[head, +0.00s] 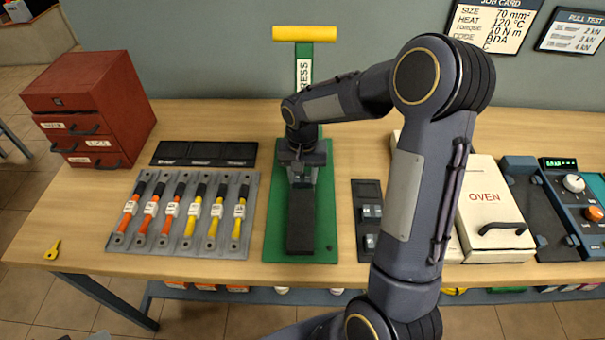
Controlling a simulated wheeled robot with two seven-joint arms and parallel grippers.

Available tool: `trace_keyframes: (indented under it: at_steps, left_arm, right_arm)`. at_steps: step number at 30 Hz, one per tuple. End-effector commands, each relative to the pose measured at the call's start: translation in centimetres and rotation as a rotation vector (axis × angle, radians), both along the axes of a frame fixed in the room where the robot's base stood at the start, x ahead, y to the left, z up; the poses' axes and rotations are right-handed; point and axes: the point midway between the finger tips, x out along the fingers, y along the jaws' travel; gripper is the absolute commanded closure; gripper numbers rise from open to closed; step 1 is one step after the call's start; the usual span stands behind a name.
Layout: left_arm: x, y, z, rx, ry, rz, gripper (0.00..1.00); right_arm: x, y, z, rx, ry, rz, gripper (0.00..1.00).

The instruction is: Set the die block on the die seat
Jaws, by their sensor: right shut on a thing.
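My right gripper (302,163) points down over the green press base (271,240). It is shut on a small dark grey block, which I take as the die block (302,182); the fingers hide much of it. Below and in front of it a dark, long slab (300,230) lies on the green base. The die seat cannot be told apart clearly from this slab and the gripper. Whether the block touches the slab cannot be told. My left gripper is out of view.
A dark tray (367,190) with small grey blocks stands right of the press. A grey rack (190,250) of orange and yellow cables lies left. The press has a yellow handle (304,33). A white oven (490,205) and red drawer cabinet (82,90) flank the table.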

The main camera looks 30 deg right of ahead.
Motion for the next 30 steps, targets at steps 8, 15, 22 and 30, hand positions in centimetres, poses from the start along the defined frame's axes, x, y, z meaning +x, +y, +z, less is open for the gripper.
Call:
trace_keyframes:
  at_steps: [8, 15, 22, 30]
  left_arm:
    - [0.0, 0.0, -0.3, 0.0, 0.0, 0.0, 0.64]
    - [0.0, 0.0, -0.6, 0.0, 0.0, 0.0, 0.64]
    - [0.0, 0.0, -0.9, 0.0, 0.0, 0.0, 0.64]
    - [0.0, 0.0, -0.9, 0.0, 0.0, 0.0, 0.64]
  right_arm:
    - [0.0, 0.0, -0.3, 0.0, -0.001, 0.0, 0.92]
    - [0.0, 0.0, -0.7, 0.0, -0.001, 0.0, 0.92]
    - [0.0, 0.0, -1.0, 0.0, -0.001, 0.0, 0.92]
    - [0.0, 0.0, -1.0, 0.0, 0.0, 0.0, 0.36]
